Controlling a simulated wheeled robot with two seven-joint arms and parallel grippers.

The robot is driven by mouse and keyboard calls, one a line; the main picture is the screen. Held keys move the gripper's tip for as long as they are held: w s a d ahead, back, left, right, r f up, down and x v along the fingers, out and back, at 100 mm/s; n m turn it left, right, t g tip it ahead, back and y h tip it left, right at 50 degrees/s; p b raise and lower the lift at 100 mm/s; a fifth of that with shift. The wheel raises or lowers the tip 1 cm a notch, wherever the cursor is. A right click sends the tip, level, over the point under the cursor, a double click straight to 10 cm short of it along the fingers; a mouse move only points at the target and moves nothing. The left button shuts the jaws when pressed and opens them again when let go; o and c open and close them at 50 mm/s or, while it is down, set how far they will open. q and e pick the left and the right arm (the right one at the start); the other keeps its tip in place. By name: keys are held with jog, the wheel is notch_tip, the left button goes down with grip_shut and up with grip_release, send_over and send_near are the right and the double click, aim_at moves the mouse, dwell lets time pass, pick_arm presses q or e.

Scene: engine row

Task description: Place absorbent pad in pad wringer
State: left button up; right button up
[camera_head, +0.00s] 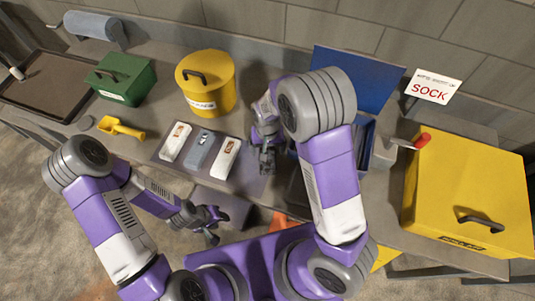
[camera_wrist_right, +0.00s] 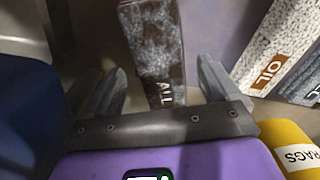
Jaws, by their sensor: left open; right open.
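A dark grey speckled pad marked "ALL" (camera_wrist_right: 152,42) lies between the open fingers of my right gripper (camera_wrist_right: 160,88) in the right wrist view. The fingers stand on either side of it, with gaps. In the head view my right gripper (camera_head: 267,162) hides this pad. Three more labelled pads lie in a row to its left: white (camera_head: 175,142), blue-grey (camera_head: 199,151) and white (camera_head: 226,158); the last looks like the "OIL" pad (camera_wrist_right: 277,45). My left gripper (camera_head: 212,222) is open and empty near the table's front. A grey box with a red handle (camera_head: 385,152), perhaps the pad wringer, stands right of my right arm.
A yellow "RAGS" bin (camera_head: 207,90) stands behind the pads, with a green box (camera_head: 121,78) and yellow scoop (camera_head: 121,127) to the left. A blue bin's raised lid (camera_head: 362,77) is behind my right arm. A large yellow chest (camera_head: 470,190) fills the right.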

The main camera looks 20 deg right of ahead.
notch_tip(320, 180, down, 2)
jog(key=shift+f, duration=0.1)
jog(key=c, duration=1.2)
